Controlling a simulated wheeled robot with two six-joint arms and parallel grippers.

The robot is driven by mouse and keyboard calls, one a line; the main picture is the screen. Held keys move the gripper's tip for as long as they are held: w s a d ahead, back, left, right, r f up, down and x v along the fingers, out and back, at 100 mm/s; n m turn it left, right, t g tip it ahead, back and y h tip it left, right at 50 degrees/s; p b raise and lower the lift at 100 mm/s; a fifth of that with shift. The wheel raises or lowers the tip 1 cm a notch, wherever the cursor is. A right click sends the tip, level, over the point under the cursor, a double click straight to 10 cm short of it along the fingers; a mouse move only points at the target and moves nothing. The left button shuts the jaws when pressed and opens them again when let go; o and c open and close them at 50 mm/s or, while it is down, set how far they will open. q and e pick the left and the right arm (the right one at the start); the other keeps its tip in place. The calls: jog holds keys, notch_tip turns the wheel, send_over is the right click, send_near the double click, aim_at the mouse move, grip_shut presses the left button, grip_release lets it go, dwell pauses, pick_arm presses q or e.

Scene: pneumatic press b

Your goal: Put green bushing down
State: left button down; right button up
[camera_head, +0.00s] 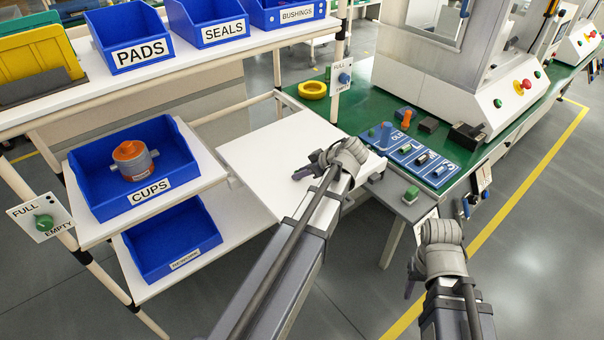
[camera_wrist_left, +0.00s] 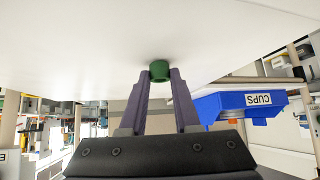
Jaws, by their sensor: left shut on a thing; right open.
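The green bushing (camera_wrist_left: 159,70) is between the fingertips of my left gripper (camera_wrist_left: 160,78) in the left wrist view. It is at the white surface, and I cannot tell if it touches it. In the head view my left gripper (camera_head: 305,170) is low over the right part of the white tabletop (camera_head: 262,150), and the bushing is hidden there. My right gripper (camera_head: 412,278) is open over the floor at the lower right, its fingers partly hidden by the wrist.
A blue labelled holder (camera_head: 436,172) with several small parts lies on the green bench (camera_head: 350,110), right of the tabletop. A yellow ring (camera_head: 312,90) lies behind. The blue CUPS bin (camera_head: 97,195) stands on the left rack.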

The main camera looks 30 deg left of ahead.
pick_arm(q)
jog(key=c, duration=1.1)
grip_release()
jog(key=shift+f, duration=0.2)
jog(key=o, duration=0.5)
jog(key=shift+c, duration=0.2)
jog(key=shift+r, duration=0.1)
jog(key=shift+r, duration=0.2)
jog(key=shift+p+v, duration=4.4)
jog(key=shift+v, duration=1.55)
jog(key=s+d+f+m+h, duration=0.3)
jog(key=s+d+m+h, duration=0.1)
jog(key=s+d+m, duration=0.4)
jog(key=s+d+f+m+g+h, duration=0.1)
jog(key=s+d+f+m+h, duration=0.2)
jog(key=s+d+m, duration=0.5)
jog(key=d+m, duration=0.4)
jog(key=d, duration=0.1)
jog(key=shift+f+h, duration=0.2)
jog(key=shift+h, duration=0.2)
jog(key=shift+d, duration=0.15)
